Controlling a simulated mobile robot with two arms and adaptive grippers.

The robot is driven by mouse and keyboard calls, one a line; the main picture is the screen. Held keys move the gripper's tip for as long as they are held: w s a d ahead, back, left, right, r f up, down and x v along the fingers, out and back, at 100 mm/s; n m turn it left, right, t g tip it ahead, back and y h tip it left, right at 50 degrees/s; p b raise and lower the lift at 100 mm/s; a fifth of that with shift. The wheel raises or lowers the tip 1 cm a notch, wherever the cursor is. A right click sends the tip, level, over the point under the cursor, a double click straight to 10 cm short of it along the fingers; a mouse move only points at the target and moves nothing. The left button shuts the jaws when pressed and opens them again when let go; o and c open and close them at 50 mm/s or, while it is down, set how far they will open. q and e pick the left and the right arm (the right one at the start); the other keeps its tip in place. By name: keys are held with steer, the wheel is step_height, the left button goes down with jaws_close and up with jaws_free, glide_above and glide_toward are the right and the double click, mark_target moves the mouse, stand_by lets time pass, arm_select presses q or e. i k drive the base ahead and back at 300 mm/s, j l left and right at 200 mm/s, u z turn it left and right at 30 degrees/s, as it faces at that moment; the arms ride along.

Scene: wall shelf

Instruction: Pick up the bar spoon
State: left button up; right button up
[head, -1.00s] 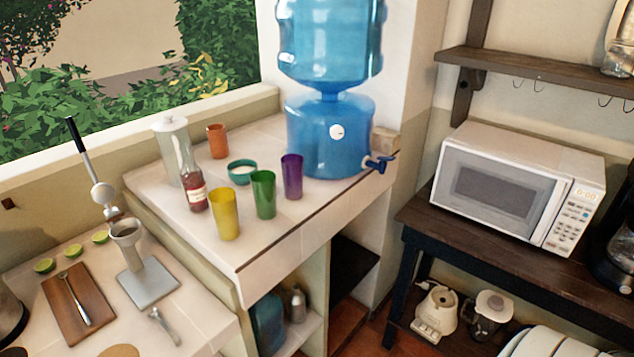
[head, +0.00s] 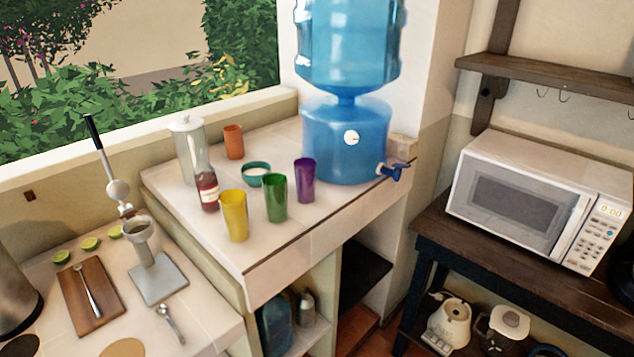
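A long thin metal utensil (head: 88,292) lies on a brown wooden board (head: 104,314) on the lower tiled counter at the left. A second, shorter metal utensil (head: 170,322) lies on the bare tiles below the citrus press (head: 160,284). Both are small in the head view, and I cannot tell for certain which is the bar spoon. Neither of my grippers is in view.
Lime halves (head: 90,243) lie behind the board, and a metal vessel (head: 15,285) stands at the left edge. The raised counter holds a yellow cup (head: 234,215), a green cup (head: 275,198), a bottle (head: 207,188) and a blue water dispenser (head: 345,140).

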mark_target(78, 265)
steer(key=u, duration=1.4)
